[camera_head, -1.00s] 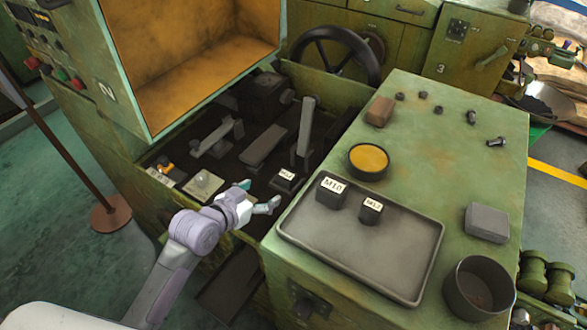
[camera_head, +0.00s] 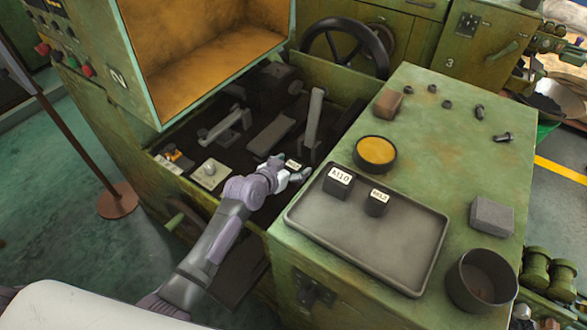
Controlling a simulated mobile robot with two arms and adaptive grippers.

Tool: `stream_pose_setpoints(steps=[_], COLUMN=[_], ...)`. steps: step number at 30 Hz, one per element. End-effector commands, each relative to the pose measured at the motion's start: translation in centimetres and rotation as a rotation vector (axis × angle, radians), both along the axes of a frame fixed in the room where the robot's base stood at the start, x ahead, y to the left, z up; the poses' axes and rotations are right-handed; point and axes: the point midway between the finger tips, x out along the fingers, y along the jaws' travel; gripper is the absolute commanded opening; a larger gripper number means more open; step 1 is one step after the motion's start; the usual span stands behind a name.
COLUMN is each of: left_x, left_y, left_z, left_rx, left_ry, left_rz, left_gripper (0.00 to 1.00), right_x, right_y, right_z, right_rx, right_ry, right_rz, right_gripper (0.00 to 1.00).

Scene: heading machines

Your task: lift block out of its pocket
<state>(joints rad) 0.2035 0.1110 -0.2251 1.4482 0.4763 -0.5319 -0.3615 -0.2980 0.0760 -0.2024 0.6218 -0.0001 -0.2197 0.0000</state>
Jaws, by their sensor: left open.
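A small dark block with a white label (camera_head: 293,164) sits in the dark recess of the green machine, near its front right. My left gripper (camera_head: 289,168) is open at this block, with one finger on its left and the other on its right. The label shows between the fingertips, but the fingers and hand hide most of the block's body. I cannot tell whether the fingers touch it. My right gripper is not in view.
A grey tray (camera_head: 370,250) on the green top holds the M10 block (camera_head: 337,184) and another labelled block (camera_head: 377,203). A yellow-filled bowl (camera_head: 375,152), a grey block (camera_head: 492,216) and a dark cup (camera_head: 481,282) stand nearby.

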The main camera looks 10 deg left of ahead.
Motion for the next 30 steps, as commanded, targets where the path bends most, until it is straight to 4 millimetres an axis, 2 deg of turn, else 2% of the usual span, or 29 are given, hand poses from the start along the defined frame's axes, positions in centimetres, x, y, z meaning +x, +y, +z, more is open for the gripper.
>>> stream_pose_setpoints(steps=[9, 11, 24, 30], left_x=[0.6, 0.59, 0.57, 0.68], left_y=[-0.26, -0.24, -0.22, -0.23], left_z=[-0.36, -0.35, -0.37, -0.1], left_rx=[0.0, 0.0, 0.0, -0.001], left_ry=[0.0, 0.0, 0.001, -0.005], left_rz=[0.0, 0.0, 0.0, 0.001], left_gripper=[0.81, 0.73, 0.0, 0.0], right_x=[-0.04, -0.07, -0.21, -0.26], right_y=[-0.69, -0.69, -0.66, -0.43], right_z=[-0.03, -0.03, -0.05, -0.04], right_rx=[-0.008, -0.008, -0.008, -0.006], right_ry=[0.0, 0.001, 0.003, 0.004], right_rz=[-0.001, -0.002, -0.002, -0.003], right_gripper=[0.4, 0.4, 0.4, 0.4])
